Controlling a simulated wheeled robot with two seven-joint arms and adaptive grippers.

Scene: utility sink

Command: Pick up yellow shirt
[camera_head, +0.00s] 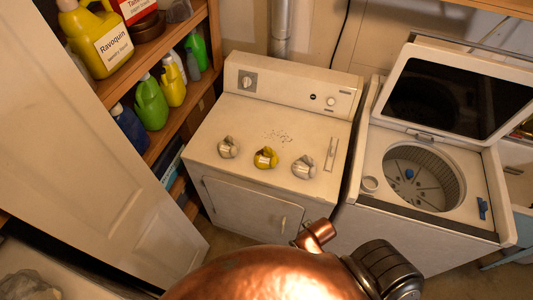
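The yellow shirt (265,157) is a small crumpled bundle on the top of the white dryer (255,117), near its front edge. It sits between two crumpled whitish cloths, one to its left (228,147) and one to its right (304,166), apart from both. Nothing touches or covers the shirt. Neither of my grippers can be made out. A copper-coloured part with a dark ribbed piece, seemingly mine, fills the bottom centre in front of the dryer.
An open top-loading washer (432,227) stands right of the dryer, with blue items inside and on its rim. A wooden shelf (160,48) with several bottles is at the left, and a white door (95,150) stands before it. The dryer top is mostly clear.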

